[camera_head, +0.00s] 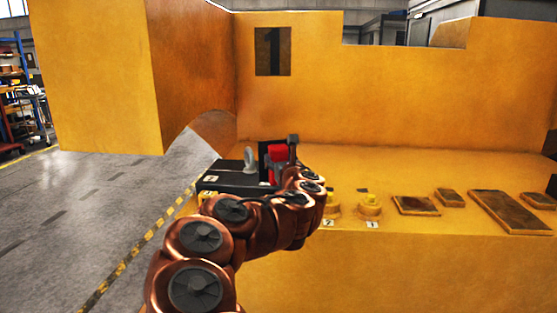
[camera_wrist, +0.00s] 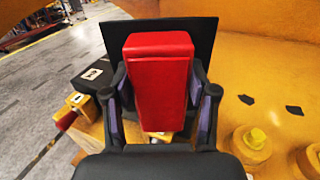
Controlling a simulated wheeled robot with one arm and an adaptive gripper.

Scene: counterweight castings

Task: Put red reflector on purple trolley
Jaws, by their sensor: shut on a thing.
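The red reflector (camera_wrist: 160,80) is a red block standing upright between the two fingers of my gripper (camera_wrist: 159,92) in the wrist view. The fingers press on its two sides. A flat black panel (camera_wrist: 204,38) stands right behind it; I cannot tell whether the two touch. In the head view the reflector (camera_head: 278,153) shows above the yellow casting's ledge, partly hidden by my arm. My gripper (camera_head: 282,168) is mostly hidden there. No purple trolley shows in either view.
A black box (camera_head: 228,180) with a grey upright piece (camera_head: 250,159) sits left of my gripper on the yellow casting (camera_head: 390,90). Numbered yellow knobs (camera_head: 370,206) and raised plates (camera_head: 508,211) lie to the right. Open grey floor (camera_head: 90,210) is at the left.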

